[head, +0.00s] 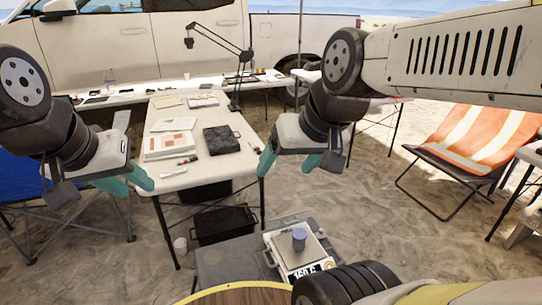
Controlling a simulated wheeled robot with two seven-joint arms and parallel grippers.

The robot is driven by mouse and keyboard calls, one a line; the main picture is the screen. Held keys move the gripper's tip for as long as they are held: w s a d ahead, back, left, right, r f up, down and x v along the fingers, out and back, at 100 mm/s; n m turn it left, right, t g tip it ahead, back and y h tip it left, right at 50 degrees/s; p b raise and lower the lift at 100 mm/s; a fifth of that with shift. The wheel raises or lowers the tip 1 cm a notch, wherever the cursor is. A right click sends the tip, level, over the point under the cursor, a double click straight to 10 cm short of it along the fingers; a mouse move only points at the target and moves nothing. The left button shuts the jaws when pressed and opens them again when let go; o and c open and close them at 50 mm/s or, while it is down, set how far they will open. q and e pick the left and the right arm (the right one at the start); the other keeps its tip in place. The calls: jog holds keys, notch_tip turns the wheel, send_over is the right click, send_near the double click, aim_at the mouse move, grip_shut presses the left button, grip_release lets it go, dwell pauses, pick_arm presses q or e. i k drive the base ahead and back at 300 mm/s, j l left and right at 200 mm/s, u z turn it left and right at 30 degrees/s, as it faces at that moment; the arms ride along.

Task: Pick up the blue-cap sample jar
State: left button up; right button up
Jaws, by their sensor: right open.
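My left gripper (138,190) is at the left, by the edge of the white table, far from the jar.
A white table (170,180) holds papers, a black case (221,139) and markers. A grey case (225,264) lies beside the scale, with a black crate (224,224) behind it. A round wooden top (245,294) is at the bottom edge. An orange folding chair (476,142) stands right.

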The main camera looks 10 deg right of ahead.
aim_at(299, 246)
jog(key=j+z, duration=0.15)
jog(key=z, duration=0.25)
jog(key=j+z, duration=0.1)
jog(key=z, duration=0.3)
jog(key=k+j+z, duration=0.1)
jog(key=z, duration=0.35)
